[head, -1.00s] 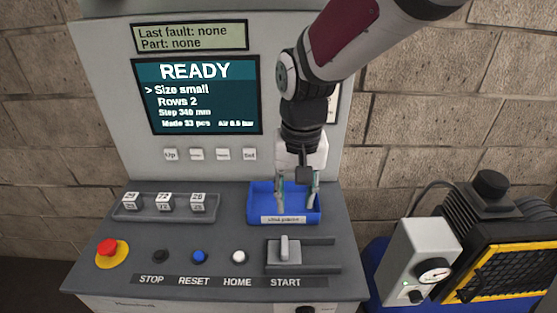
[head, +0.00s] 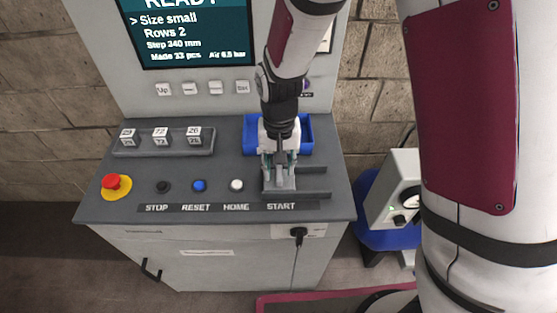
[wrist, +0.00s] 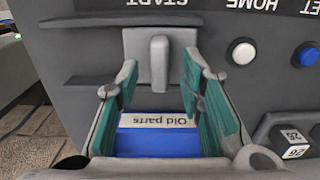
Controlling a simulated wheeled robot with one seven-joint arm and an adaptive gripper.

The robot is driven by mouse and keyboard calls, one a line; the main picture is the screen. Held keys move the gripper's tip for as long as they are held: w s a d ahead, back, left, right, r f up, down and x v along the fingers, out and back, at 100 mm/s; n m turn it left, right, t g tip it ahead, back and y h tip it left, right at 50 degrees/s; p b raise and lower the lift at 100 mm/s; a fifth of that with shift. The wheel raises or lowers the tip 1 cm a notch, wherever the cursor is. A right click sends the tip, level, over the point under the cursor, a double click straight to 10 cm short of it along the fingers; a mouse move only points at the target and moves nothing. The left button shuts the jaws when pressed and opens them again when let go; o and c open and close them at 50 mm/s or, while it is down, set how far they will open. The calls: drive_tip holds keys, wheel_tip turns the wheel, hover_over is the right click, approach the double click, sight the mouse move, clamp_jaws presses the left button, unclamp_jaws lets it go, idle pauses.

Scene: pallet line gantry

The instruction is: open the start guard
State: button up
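The start guard (head: 270,188) is a grey sliding plate with an upright handle, above the START label at the left end of its rails. In the wrist view the guard (wrist: 133,45) shows its handle (wrist: 159,62) between and just beyond my fingertips. My gripper (head: 279,164) points down over the guard in the head view. In the wrist view my gripper (wrist: 159,78) is open, with a green-padded finger to each side of the handle and visible gaps. Whatever lies under the guard is hidden.
A blue bin (head: 250,128) labelled "Old parts" lies behind the guard, partly under my gripper. White HOME (head: 237,185), blue RESET (head: 199,186) and black STOP (head: 163,187) buttons and a red emergency button (head: 112,182) lie left. The rails (head: 312,183) are clear to the right.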

drive_tip(key=shift+f, duration=0.75)
drive_tip(key=shift+c, duration=0.6)
clamp_jaws()
hover_over(308, 185)
drive_tip(key=shift+o, duration=0.6)
unclamp_jaws()
drive_tip(key=shift+r, duration=0.1)
